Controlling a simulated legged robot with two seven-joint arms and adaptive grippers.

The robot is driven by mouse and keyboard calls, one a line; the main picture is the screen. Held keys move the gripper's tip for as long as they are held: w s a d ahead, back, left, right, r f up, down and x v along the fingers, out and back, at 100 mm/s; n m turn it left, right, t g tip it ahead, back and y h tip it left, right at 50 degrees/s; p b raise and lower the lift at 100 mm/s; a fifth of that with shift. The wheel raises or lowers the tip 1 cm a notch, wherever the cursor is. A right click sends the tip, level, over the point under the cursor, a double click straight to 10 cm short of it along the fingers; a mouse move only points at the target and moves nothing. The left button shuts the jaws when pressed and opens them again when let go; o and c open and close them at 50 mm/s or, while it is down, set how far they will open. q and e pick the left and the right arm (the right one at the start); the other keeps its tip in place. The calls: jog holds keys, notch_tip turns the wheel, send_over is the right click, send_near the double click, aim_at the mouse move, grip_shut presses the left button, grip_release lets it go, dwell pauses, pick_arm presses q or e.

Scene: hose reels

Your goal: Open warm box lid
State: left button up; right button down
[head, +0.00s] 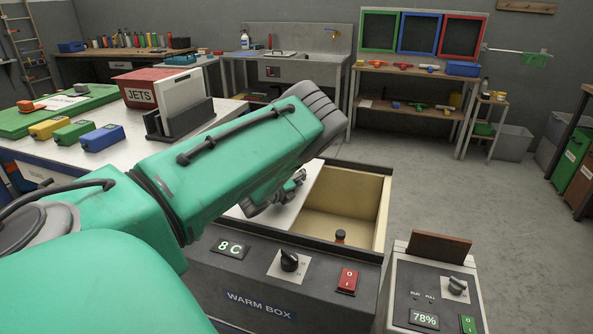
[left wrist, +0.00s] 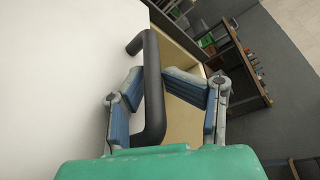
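The warm box (head: 285,290) stands at the front centre, with a dark control front and a "WARM BOX" label. Its white lid (head: 308,198) lies toward the left and leaves the right part of the pale inside uncovered. In the left wrist view the lid (left wrist: 60,70) fills the left side, with a black bar handle (left wrist: 153,90). My left gripper (left wrist: 152,75) has its blue-padded fingers on both sides of the handle and looks closed on it. In the head view this gripper (head: 285,195) is partly hidden by my green arm. My right gripper is not visible.
A smaller box with a dial and a 78% display (head: 425,318) stands close on the right. A white table (head: 60,150) with coloured boxes is at left. The floor behind the box is clear.

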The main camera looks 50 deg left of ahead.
pick_arm(q)
jog(key=v, duration=1.1)
jog(key=shift+s, duration=0.35)
jog(key=shift+r, duration=0.1)
